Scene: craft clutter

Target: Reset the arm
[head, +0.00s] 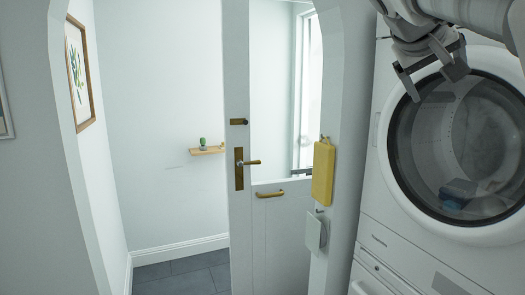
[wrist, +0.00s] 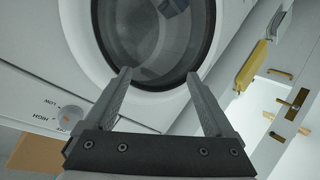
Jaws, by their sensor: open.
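My gripper (head: 433,78) is at the upper right of the head view, in front of the upper part of the white washing machine (head: 370,200). Its two fingers are spread apart with nothing between them. In the wrist view my gripper (wrist: 158,88) shows both fingers apart, pointing toward the machine's round door (wrist: 95,25). The round glass door (head: 465,150) is closed as far as I can see, with some bluish cloth (head: 455,195) behind the glass. The upper arm links are mine and run off the top right corner.
A white door (head: 238,220) with a brass handle (head: 248,162) stands left of the machine. A yellow item (head: 323,173) and a white item (head: 315,232) hang beside it. A small wall shelf (head: 206,151) and framed picture (head: 79,72) are further left. Dark floor tiles (head: 185,275) look clear.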

